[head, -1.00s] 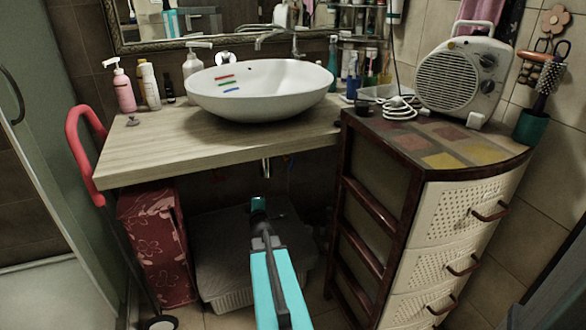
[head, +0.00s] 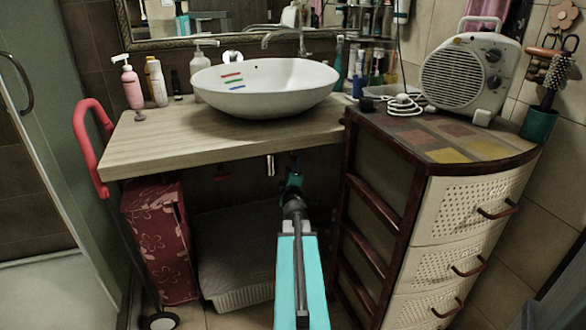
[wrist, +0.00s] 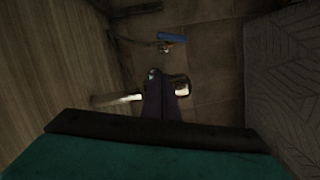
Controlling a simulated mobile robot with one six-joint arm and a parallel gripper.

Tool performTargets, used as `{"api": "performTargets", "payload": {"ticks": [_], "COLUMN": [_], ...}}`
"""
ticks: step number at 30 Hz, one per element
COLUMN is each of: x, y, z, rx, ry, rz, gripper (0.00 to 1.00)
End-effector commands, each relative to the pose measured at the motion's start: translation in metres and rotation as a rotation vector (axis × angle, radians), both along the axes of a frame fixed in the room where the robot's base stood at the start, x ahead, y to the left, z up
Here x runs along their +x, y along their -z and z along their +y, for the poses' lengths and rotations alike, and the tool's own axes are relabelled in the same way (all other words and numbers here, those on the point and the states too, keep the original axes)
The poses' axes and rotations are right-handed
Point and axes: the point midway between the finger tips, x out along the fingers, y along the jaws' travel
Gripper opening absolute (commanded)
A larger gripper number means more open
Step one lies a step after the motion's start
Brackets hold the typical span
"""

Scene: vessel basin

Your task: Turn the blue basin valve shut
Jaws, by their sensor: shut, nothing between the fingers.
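The blue valve handle (wrist: 172,37) shows in the wrist view, above the middle, on a small metal fitting against the brown tiled wall. My gripper (wrist: 160,82) is shut and empty, apart from the handle, which lies beyond its tips and slightly right. In the head view my gripper (head: 294,178) is under the counter's front edge, right of the metal drain pipe (head: 270,165). I cannot make out the blue handle in the head view. The white basin (head: 265,95) stands on the wooden counter (head: 150,145) above.
A brown-framed drawer unit (head: 445,215) stands close on the right. A small red part (head: 222,172) shows under the counter, left of the pipe. A red flowered box (head: 160,240) and a pale lidded bin (head: 235,255) stand below. The space around my gripper is dim.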

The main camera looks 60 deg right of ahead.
Motion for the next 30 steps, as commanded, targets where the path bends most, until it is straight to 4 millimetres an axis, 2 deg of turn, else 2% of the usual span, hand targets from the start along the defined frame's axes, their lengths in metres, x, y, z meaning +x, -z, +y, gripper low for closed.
{"api": "performTargets", "payload": {"ticks": [30], "x": [0.049], "y": [0.007], "z": [-0.06], "rx": [0.001], "ry": [0.002], "rz": [0.0], "gripper": [0.0]}}
